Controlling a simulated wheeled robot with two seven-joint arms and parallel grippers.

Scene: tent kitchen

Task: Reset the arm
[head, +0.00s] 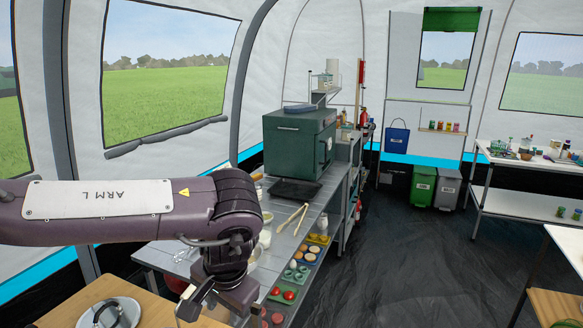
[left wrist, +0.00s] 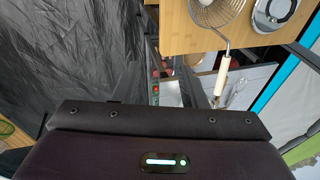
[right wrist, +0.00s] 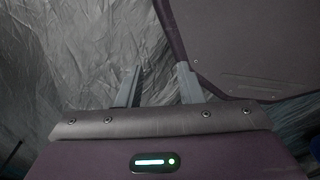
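My left arm reaches in from the left in the head view, and its gripper (head: 212,303) points down near the front of the counter. In the left wrist view its fingers (left wrist: 182,90) look apart, with nothing clearly between them. A strainer with a pale handle (left wrist: 222,75) shows there, its bowl over a wooden tabletop and its handle reaching past the edge near the fingers. My right gripper (right wrist: 157,88) shows only in the right wrist view. It is open and empty above the dark floor.
A wooden table (head: 78,298) with a metal plate (head: 110,313) stands at front left. A metal counter (head: 160,254) carries a green oven (head: 300,145) and tongs (head: 293,218). Shelves of food lie beside it. Dark floor (head: 410,240) is open toward the bins (head: 423,187).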

